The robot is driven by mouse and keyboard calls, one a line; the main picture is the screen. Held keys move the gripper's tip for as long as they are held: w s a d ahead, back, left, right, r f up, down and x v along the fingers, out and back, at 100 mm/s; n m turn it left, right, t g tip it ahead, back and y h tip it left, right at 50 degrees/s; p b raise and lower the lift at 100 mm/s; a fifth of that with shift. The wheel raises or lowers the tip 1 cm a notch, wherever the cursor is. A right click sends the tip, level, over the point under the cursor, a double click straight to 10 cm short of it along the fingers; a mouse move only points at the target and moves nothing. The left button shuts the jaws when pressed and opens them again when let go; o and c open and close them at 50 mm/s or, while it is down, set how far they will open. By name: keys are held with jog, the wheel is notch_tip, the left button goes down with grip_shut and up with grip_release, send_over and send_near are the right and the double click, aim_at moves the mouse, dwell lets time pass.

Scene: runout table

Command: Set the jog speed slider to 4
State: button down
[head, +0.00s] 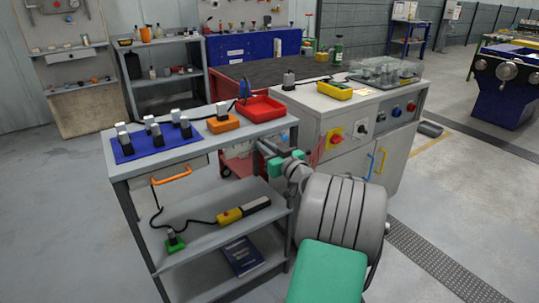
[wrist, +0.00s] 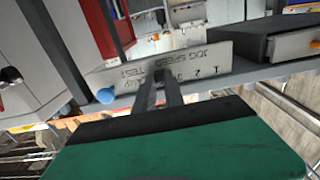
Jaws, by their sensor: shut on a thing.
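The jog speed panel (wrist: 208,58) is a pale plate with dark lettering, seen upside down in the wrist view. It is fixed along the edge of a grey shelf. A few scale digits show to the right of my fingers; the rest are hidden or too blurred to read. My gripper (wrist: 160,78) is shut at the panel's scale, on what seems to be the slider knob, which the fingers hide. The slider's setting cannot be read.
A blue ball-shaped knob (wrist: 106,95) is close left of my fingers. The grey cabinet (head: 345,150) with knobs and handles stands right of the trolley. A red tray (head: 262,112), an orange block (head: 222,124) and a blue mat (head: 135,153) are on the trolley top.

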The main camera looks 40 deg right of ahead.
jog(key=shift+a, duration=0.1)
jog(key=c, duration=1.4)
grip_release()
jog(key=shift+s, duration=0.1)
jog(key=s, duration=0.7)
jog(key=shift+s+a, duration=0.3)
jog(key=shift+a, duration=0.15)
